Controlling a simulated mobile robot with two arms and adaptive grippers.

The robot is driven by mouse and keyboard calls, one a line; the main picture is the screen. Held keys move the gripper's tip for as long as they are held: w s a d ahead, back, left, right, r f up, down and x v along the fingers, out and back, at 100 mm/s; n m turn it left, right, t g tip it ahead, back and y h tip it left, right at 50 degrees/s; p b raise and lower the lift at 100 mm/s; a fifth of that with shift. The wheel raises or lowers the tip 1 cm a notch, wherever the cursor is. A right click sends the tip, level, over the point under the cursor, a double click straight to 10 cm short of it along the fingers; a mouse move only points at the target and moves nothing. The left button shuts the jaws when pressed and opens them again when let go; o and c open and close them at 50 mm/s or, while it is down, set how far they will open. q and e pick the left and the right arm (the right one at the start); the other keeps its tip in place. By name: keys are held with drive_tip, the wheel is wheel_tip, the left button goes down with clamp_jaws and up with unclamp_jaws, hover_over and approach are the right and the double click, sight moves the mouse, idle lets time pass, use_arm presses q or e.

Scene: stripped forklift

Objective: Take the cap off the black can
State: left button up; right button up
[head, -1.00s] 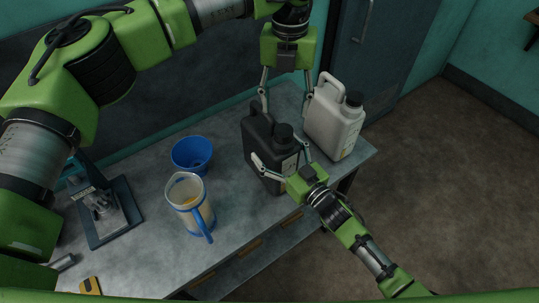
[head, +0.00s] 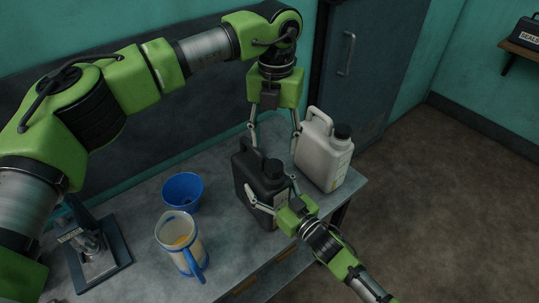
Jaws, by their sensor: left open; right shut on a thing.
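The black can (head: 249,183) stands upright on the workbench with its black cap (head: 274,168) on its neck at the right of the top. My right gripper (head: 270,197) is shut on the can's lower body, its fingers on either side from the front right. My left gripper (head: 274,138) is open, pointing down above and behind the can, its fingers spread apart. In the picture its right finger ends beside the white can's handle; I cannot tell if they touch. The cap is not between its fingertips.
A white can (head: 321,160) with a dark cap stands close to the right of the black can. A blue funnel-like bowl (head: 183,191) and a clear jug with a blue handle (head: 182,245) stand to the left. A dark stand (head: 97,262) is at the far left. The workbench (head: 225,232) has bare room in front.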

sight(274, 165)
use_arm(q)
drive_tip(key=m, duration=1.1)
drive_tip(key=shift+m, duration=0.3)
drive_tip(key=m, duration=2.2)
drive_tip(key=shift+f, duration=4.05)
